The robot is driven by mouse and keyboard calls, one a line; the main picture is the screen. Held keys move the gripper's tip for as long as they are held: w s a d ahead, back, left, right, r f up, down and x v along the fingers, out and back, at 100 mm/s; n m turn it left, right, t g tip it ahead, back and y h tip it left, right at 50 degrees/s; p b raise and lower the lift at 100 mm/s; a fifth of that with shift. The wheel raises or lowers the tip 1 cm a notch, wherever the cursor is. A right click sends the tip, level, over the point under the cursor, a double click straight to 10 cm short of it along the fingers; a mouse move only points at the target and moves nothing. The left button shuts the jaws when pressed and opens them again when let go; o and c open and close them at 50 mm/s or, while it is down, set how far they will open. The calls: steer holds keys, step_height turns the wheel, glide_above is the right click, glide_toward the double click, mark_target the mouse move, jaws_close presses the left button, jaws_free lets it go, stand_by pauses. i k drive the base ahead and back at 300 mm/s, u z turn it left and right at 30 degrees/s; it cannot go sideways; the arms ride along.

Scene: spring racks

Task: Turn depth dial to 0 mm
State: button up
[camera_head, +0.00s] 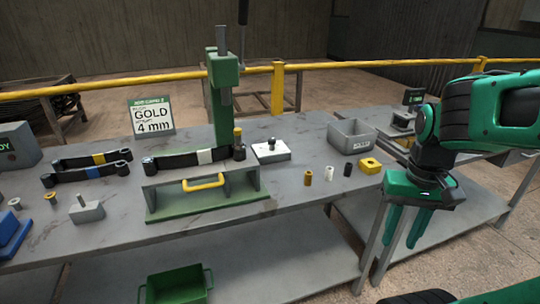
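A small pale box with a black knob (271,147) on top sits on the bench right of the green press (222,75). It may be the depth dial, but I cannot read any marks or setting on it. My gripper (401,243) hangs at the right, in front of the bench edge and well away from the knob. Its two green fingers point down with a gap between them, and nothing shows between them. A sign (153,116) at the back reads "GOLD 4 mm".
Black bars with coloured bands (85,160) lie at the left. A yellow rail (150,78) runs behind.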

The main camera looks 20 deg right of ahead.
mark_target(272, 142)
steer(key=u, duration=1.45)
steer(key=k, duration=1.05)
steer(key=z, duration=0.95)
steer(key=i, duration=1.65)
steer(key=u, duration=0.05)
